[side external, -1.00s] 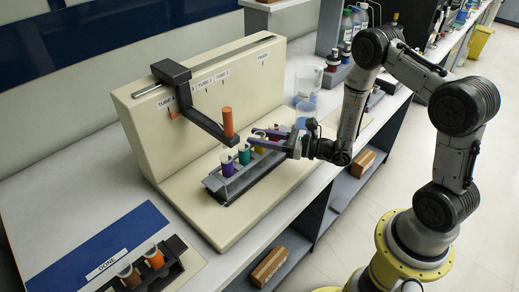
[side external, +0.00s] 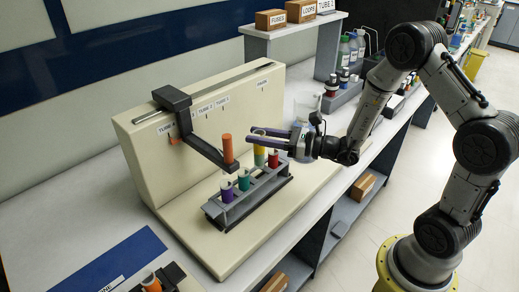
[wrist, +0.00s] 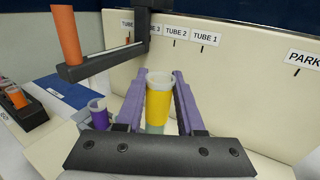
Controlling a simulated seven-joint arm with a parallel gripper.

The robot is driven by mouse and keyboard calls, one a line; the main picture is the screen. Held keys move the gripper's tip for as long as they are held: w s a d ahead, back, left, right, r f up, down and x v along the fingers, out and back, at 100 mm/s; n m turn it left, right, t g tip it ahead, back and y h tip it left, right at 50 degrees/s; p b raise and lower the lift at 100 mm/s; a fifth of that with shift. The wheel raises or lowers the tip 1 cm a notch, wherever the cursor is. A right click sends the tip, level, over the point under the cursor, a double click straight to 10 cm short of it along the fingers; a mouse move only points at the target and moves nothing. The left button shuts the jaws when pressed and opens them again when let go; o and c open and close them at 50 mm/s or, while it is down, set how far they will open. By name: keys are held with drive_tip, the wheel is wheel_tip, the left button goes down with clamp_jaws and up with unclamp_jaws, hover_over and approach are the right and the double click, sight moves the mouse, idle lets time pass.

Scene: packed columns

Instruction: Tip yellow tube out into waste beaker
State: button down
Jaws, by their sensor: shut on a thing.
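The yellow tube (side external: 260,156) has a white rim and is upright between the purple fingers of my gripper (side external: 264,139), which is shut on it. It is raised above its neighbours in the grey rack (side external: 262,190); whether its bottom clears the rack is hard to see. In the wrist view the yellow tube (wrist: 158,101) stands between both fingers (wrist: 159,82). Purple (side external: 227,191), green (side external: 243,180) and red (side external: 273,158) tubes sit in the rack.
A dark overhead arm with an orange cylinder (side external: 227,148) hangs just left of the yellow tube, from the cream panel (side external: 250,95). A second rack holding an orange tube (side external: 151,283) is at front left. Bottles and a small rack (side external: 343,98) stand at the back right.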

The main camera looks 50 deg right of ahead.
wheel_tip(320, 180, up, 7)
drive_tip(key=shift+f, duration=0.15)
drive_tip(key=s+d, duration=0.5)
drive_tip(key=d, duration=0.8)
drive_tip(key=w+d+f+m, duration=0.1)
drive_tip(key=d+f+m, duration=0.1)
drive_tip(key=f, duration=0.6)
drive_tip(key=shift+w+d+f+m, duration=0.3)
drive_tip(key=shift+w+d+f, duration=0.05)
drive_tip(key=shift+d, duration=0.55)
drive_tip(key=shift+w+d+f+m, duration=0.1)
drive_tip(key=shift+w+d+m, duration=0.3)
drive_tip(key=shift+d+m, duration=0.3)
